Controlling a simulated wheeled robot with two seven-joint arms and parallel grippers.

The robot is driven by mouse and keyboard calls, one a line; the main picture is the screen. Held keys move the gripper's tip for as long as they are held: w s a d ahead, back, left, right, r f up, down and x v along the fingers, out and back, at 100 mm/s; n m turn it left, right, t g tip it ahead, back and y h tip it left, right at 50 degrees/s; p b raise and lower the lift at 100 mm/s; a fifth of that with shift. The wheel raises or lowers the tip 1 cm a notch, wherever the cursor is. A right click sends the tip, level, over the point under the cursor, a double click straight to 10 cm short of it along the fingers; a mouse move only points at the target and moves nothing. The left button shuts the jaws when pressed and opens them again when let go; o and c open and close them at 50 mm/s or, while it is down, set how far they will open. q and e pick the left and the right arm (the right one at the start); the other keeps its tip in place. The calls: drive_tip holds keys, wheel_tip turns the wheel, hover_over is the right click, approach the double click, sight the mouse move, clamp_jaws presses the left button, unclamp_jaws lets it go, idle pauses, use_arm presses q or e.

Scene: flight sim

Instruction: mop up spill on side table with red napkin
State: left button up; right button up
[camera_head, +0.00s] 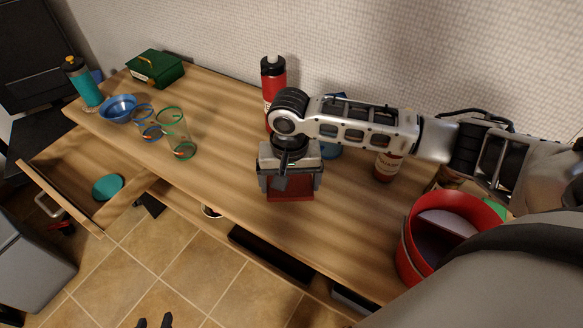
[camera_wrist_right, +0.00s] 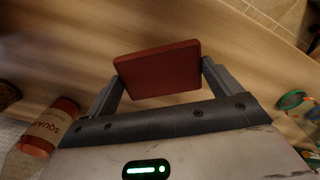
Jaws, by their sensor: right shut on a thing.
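The red napkin, a flat red block-like piece, is held between the two fingers of my right gripper (camera_wrist_right: 160,82); the napkin (camera_wrist_right: 158,70) fills the gap between them. In the head view my right gripper (camera_head: 289,188) points down over the middle of the wooden side table (camera_head: 225,165), with the napkin (camera_head: 290,193) below it. I cannot tell whether the napkin touches the tabletop. No spill can be made out; the gripper and arm hide part of the table. My left gripper (camera_head: 153,322) shows only as two dark, separated tips at the bottom edge, over the floor.
A red bottle (camera_head: 272,80) stands behind my right gripper, and a sauce bottle (camera_head: 387,165) under my forearm. Glasses (camera_head: 174,132), a blue bowl (camera_head: 118,109), a teal bottle (camera_head: 83,85) and a green box (camera_head: 155,68) stand left. A red bin (camera_head: 408,250) is right. A drawer (camera_head: 75,185) is open.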

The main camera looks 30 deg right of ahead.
drive_tip(key=shift+r, duration=1.55)
